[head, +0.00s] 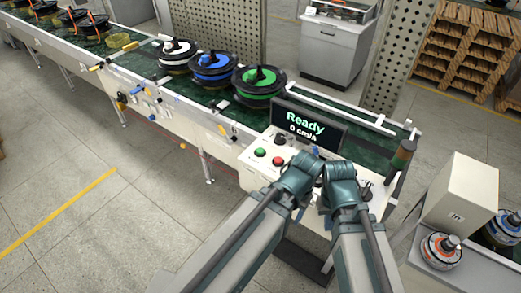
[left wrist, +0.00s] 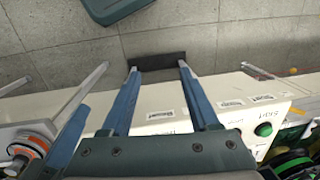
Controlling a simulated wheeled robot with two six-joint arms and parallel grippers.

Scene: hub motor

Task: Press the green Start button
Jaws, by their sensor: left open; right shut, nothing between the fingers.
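The green Start button (head: 261,152) stands on the white control panel (head: 256,170), left of a red button (head: 279,161). It also shows in the left wrist view (left wrist: 264,130) beside a "Start" label. My left gripper (left wrist: 156,68) is open and empty; its fingers reach past the panel's edge over the floor, apart from the green button. In the head view its fingers are mostly hidden by my arm. My right gripper (head: 327,222) is shut and empty, pointing down at the panel's near side, right of the buttons, partly hidden by its wrist.
A screen (head: 308,127) behind the buttons reads "Ready 0 cm/s". Wheel hubs with white, blue and green rims stand on the conveyor (head: 128,60). A signal lamp (head: 401,158) stands at the panel's right. A white box (head: 462,195) and an orange-white hub (head: 441,248) are farther right.

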